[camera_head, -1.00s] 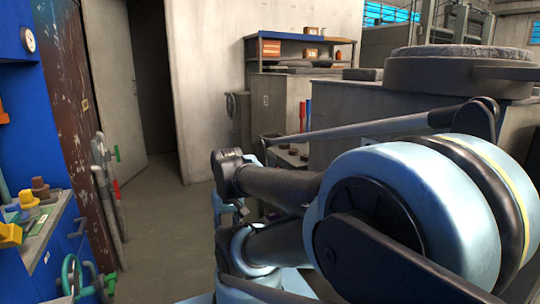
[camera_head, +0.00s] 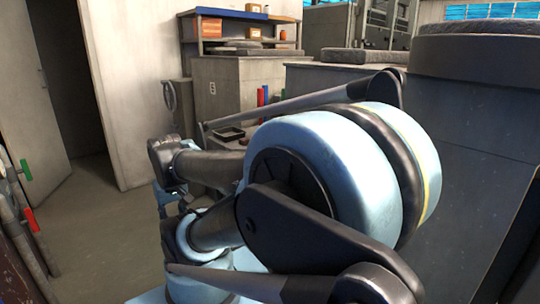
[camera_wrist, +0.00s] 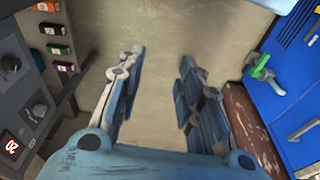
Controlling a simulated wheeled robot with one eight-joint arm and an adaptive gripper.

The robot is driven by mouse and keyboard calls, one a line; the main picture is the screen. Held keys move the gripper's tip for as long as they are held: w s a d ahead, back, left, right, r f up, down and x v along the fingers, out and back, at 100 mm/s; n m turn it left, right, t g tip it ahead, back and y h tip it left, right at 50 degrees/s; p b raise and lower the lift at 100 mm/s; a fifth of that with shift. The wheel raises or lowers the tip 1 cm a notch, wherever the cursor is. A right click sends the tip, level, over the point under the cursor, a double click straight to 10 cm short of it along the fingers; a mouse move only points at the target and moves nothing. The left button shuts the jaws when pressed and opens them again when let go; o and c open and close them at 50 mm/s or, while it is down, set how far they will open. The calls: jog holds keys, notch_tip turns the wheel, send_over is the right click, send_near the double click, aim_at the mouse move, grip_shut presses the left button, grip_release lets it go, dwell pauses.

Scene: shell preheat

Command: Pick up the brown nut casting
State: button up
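I cannot make out the brown nut casting for sure in either current view. My gripper (camera_wrist: 160,65) is open and empty in the wrist view, its two blue-grey jointed fingers well apart over bare floor.
A dark tray (camera_head: 229,133) sits beyond my arm, near a red and blue upright pair (camera_head: 262,97). A blue-topped shelf (camera_head: 232,15) holds boxes. Large grey machinery (camera_head: 470,120) stands close on the right. The floor (camera_head: 95,220) at left is open. A blue cabinet (camera_wrist: 285,85) is right in the wrist view.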

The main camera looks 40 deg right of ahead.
jog(key=shift+d, duration=0.15)
jog(key=shift+o, duration=1)
jog(key=o, duration=0.5)
jog(key=shift+s+d+r, duration=0.15)
jog(key=shift+d+r, duration=0.1)
jog(key=shift+r, duration=0.6)
jog(key=shift+o, duration=0.2)
jog(key=w+d+r+n+g, duration=0.1)
jog(key=w+d+r+n, duration=0.1)
jog(key=w+d+r, duration=0.5)
jog(key=w+d+r+n, duration=0.1)
jog(key=w+d+r, duration=0.4)
jog(key=d+r, duration=0.4)
jog(key=w+d+r+n, duration=0.1)
jog(key=d+r, duration=0.2)
jog(key=d, duration=0.4)
jog(key=w+d+r+n, duration=0.1)
jog(key=w+d+r, duration=0.1)
jog(key=d, duration=0.5)
jog(key=s+d+r+n+g, duration=0.1)
jog(key=s+d+r+n, duration=0.15)
jog(key=d, duration=1.35)
jog(key=shift+m, duration=0.35)
jog(key=f, duration=1.2)
jog(key=shift+s, duration=0.25)
jog(key=shift+w+d+f, duration=0.1)
jog(key=shift+w+f, duration=0.05)
jog(key=shift+f, duration=1.2)
jog(key=shift+w+f, duration=0.1)
jog(key=shift+f, duration=1.2)
